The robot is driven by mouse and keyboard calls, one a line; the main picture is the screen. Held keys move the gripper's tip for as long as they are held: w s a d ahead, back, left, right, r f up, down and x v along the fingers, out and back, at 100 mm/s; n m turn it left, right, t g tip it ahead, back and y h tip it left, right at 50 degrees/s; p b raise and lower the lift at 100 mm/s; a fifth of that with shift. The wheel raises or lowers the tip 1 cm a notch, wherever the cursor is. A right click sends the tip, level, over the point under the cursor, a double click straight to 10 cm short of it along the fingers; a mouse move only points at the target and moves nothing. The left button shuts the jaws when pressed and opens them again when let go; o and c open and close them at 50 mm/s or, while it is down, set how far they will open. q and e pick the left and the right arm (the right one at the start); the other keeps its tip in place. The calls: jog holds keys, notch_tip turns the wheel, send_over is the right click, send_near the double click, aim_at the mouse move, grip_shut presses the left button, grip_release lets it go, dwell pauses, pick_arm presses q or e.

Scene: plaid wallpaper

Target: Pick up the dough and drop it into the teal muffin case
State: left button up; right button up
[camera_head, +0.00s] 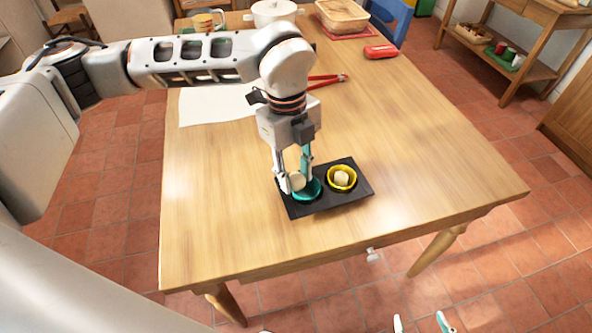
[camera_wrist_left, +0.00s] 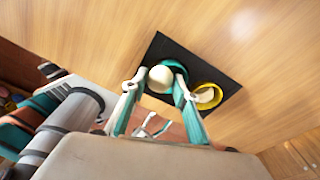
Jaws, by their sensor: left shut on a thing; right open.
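My left gripper (camera_head: 293,178) points down over the black tray (camera_head: 323,203) and is shut on a pale ball of dough (camera_head: 297,181). The dough also shows between the fingertips in the left wrist view (camera_wrist_left: 160,78). The teal muffin case (camera_head: 309,190) sits in the left part of the tray, right at the dough, partly hidden by the dough and fingers. I cannot tell whether the dough touches the case. In the left wrist view the teal case (camera_wrist_left: 176,66) shows behind the dough. My right gripper (camera_head: 420,323) is open and empty at the bottom edge, off the table's front.
A yellow case (camera_head: 343,186) with another dough ball (camera_head: 341,178) stands at the right in the tray. A white sheet (camera_head: 210,106), red-handled tool (camera_head: 328,81), red item (camera_head: 381,51), white pot (camera_head: 273,12) and basket (camera_head: 343,14) lie farther back. The table's right side is clear.

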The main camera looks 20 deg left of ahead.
aim_at(291, 172)
pick_arm(q)
jog(key=o, duration=1.1)
jog(key=r, duration=0.8)
jog(key=a+r, duration=0.1)
jog(key=r, duration=0.3)
jog(key=shift+w+a, duration=0.1)
jog(key=shift+w, duration=0.3)
jog(key=shift+f, duration=0.1)
